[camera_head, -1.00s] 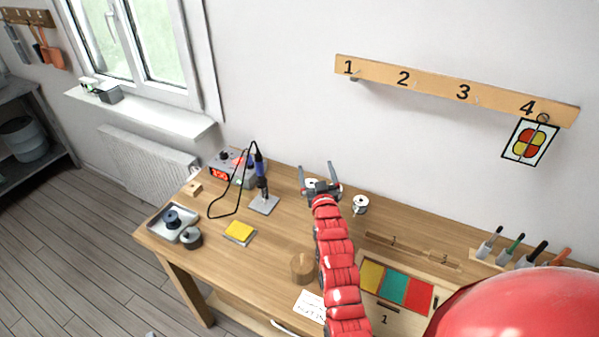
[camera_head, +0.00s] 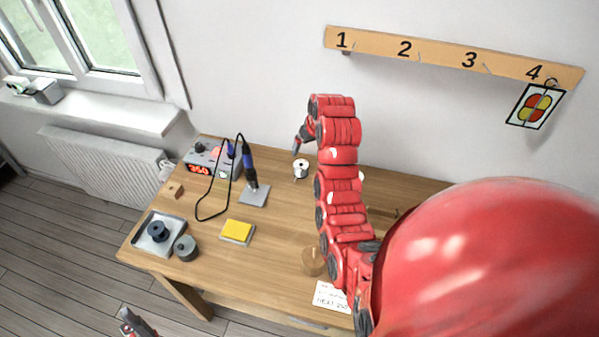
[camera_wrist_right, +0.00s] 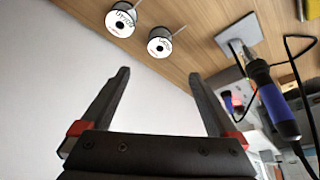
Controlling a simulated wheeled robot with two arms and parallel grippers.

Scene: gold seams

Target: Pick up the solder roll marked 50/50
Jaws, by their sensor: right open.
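Two white-faced solder rolls stand at the back of the workbench. One roll (camera_head: 300,169) shows in the head view just below my right gripper (camera_head: 299,143); the other is mostly hidden behind my right arm. The right wrist view shows both, a left roll (camera_wrist_right: 121,20) and a right roll (camera_wrist_right: 160,46), beyond the fingertips. Their faces carry dark print too small and turned to read surely. My right gripper (camera_wrist_right: 158,75) is open and empty, apart from both rolls. My left gripper (camera_head: 130,322) shows at the bottom left, low beside the bench; its jaws are unclear.
The soldering station (camera_head: 212,160), iron (camera_head: 249,165) and black cable stand left of the rolls. A yellow sponge (camera_head: 237,230), a grey tray (camera_head: 150,245) and a wooden cylinder (camera_head: 314,262) are further forward. A numbered rail (camera_head: 450,55) hangs on the wall.

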